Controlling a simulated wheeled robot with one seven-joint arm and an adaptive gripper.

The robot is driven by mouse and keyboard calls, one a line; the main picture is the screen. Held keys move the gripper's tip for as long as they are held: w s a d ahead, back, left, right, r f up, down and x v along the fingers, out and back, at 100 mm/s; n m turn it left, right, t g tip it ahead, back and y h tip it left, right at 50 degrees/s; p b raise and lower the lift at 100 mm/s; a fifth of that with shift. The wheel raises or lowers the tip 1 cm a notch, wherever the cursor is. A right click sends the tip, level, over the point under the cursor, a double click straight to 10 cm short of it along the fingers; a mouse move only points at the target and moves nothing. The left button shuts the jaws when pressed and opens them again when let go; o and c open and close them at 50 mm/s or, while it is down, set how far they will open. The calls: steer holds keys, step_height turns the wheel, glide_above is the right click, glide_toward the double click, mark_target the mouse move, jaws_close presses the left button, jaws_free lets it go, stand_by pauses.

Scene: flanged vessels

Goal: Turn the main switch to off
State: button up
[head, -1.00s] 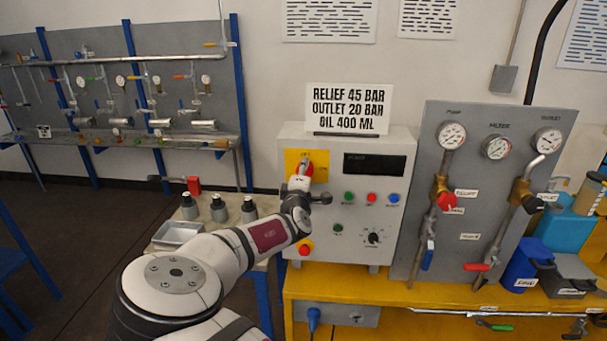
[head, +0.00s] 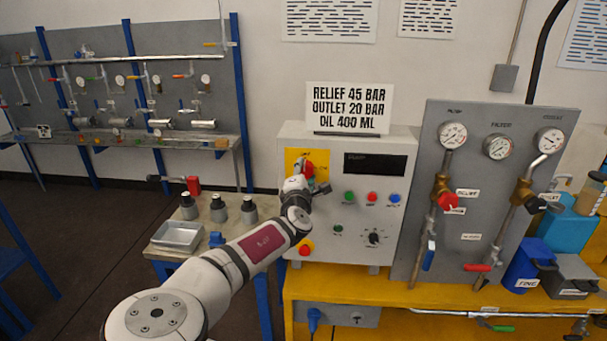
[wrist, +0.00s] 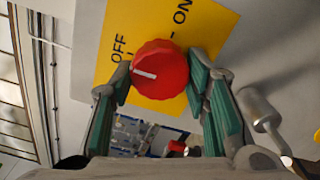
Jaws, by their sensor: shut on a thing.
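The main switch is a round red knob on a yellow plate (wrist: 115,75) marked OFF and ON. The knob (wrist: 160,68) is seen close in the wrist view, with its white mark pointing left, a little below the OFF word. In the head view the knob (head: 308,169) is at the upper left of the grey control box (head: 335,215). My gripper (wrist: 159,84) has its green-padded fingers on both sides of the knob and is shut on it. In the head view my gripper (head: 304,180) partly hides the plate.
Green, red and blue buttons (head: 371,198) and a small black dial (head: 374,237) are right of the switch. A gauge panel (head: 480,220) stands at right. Several grey bottles (head: 219,209) and a tray (head: 178,236) are left.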

steer(key=o, duration=1.2)
steer(key=shift+c, duration=0.2)
steer(key=s, duration=1.2)
steer(key=shift+a, duration=0.2)
